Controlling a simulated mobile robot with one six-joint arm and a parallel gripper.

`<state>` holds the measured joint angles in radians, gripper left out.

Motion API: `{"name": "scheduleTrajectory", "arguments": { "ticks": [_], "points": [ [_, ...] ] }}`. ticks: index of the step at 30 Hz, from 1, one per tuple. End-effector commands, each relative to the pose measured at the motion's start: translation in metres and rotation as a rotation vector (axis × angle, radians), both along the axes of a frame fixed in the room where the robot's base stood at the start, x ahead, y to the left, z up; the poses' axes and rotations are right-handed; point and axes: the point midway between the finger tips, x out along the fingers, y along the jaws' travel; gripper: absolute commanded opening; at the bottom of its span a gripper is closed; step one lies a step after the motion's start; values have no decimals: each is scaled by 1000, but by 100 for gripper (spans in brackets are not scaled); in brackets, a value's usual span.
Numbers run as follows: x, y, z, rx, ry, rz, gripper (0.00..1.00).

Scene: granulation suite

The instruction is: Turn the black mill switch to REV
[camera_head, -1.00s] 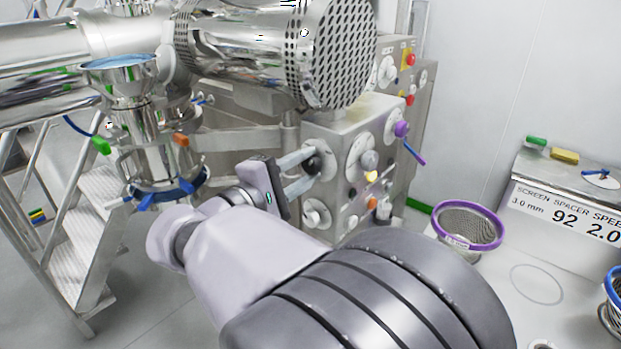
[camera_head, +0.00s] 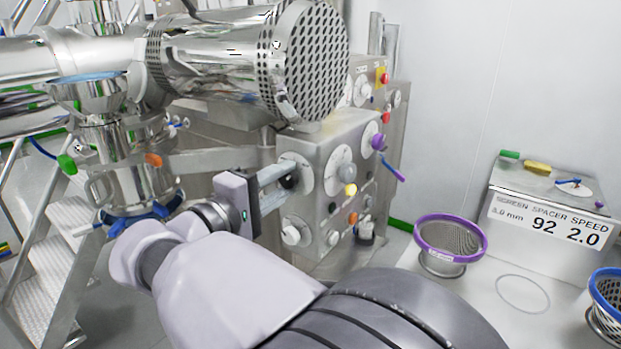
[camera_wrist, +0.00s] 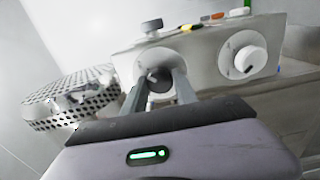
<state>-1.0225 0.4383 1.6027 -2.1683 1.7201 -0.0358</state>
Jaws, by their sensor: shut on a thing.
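The black mill switch (camera_head: 288,182) is a round dark knob on a pale dial plate at the left of the grey control box (camera_head: 330,150). My gripper (camera_head: 281,178) reaches it from the left, with its two grey fingers on either side of the knob. In the wrist view, the fingers of my gripper (camera_wrist: 160,86) close around the black switch (camera_wrist: 158,80). The fingers hide part of the knob and the plate, and I cannot read its marks or its pointer's angle.
A purple-rimmed sieve (camera_head: 450,226) stands on the white bench at right.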

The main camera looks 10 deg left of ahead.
Motion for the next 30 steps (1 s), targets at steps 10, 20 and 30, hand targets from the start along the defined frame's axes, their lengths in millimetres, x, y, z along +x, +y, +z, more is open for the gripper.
{"name": "scheduleTrajectory", "arguments": {
  "ticks": [10, 20, 30],
  "points": [
    [0, 0, 0, 0, 0, 0, 56],
    [-14, 7, 2, -1, 0, 2, 56],
    [-111, 47, 5, -2, 1, 5, 56]
  ]
}}
